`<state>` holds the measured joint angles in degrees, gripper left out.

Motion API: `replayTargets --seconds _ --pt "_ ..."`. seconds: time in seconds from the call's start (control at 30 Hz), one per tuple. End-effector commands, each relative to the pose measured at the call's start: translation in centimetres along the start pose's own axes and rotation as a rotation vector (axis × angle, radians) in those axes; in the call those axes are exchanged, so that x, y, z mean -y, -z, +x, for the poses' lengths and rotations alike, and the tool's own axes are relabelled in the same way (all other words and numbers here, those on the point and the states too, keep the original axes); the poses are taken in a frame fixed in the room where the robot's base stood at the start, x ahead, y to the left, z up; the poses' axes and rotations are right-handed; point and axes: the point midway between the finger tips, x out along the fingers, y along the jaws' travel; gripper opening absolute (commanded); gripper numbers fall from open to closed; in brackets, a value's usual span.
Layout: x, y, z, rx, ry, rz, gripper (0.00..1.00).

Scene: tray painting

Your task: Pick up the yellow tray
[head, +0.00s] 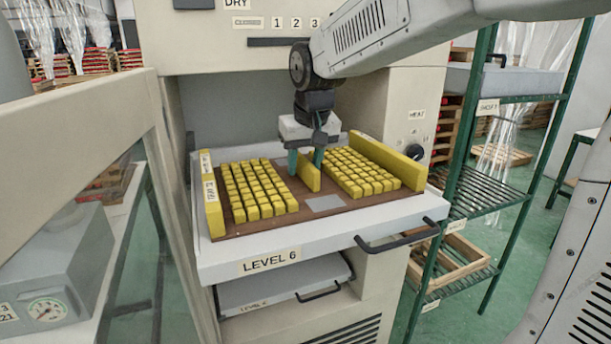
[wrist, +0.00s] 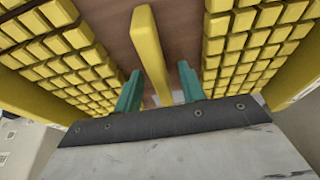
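The yellow tray is a brown board with yellow side walls (head: 213,208), a yellow middle bar (head: 308,172) and rows of small yellow blocks on both halves. It lies on the pulled-out drawer marked LEVEL 6 (head: 330,253). My gripper (head: 306,168) points down over the tray's middle. In the wrist view its two green fingers (wrist: 160,90) are spread apart, one on each side of the yellow middle bar (wrist: 150,50). Gaps show between the fingers and the bar. Whether the fingertips touch the board is unclear.
The drawer has a dark handle (head: 400,236) at its front right. Another drawer (head: 285,287) sits below. A green shelf rack (head: 490,185) stands to the right, with a wooden frame (head: 449,266) on its lower shelf. A glass-sided cabinet (head: 80,135) is close on the left.

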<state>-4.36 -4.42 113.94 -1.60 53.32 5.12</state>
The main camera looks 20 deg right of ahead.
Motion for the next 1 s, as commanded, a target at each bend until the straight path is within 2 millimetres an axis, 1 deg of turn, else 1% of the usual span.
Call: replayTargets --seconds 0.03,0.1,0.3,0.33,0.37,0.4,0.47,1.0 --pt "-0.02 -0.06 0.49 0.003 0.0 0.0 0.4" --pt "-0.01 -0.06 0.83 0.002 0.0 0.0 0.4" --pt "0.01 -0.04 0.86 0.0 0.0 0.0 0.4" --pt "0.02 -0.04 0.86 0.001 0.0 0.0 0.34" --pt "0.02 -0.04 0.85 0.001 0.0 0.0 0.26" --pt "0.02 -0.04 0.85 0.001 0.0 0.0 0.15" --pt "0.02 -0.04 0.84 0.001 0.0 0.0 0.0" --pt "0.02 -0.04 0.8 0.0 0.0 0.0 0.0"
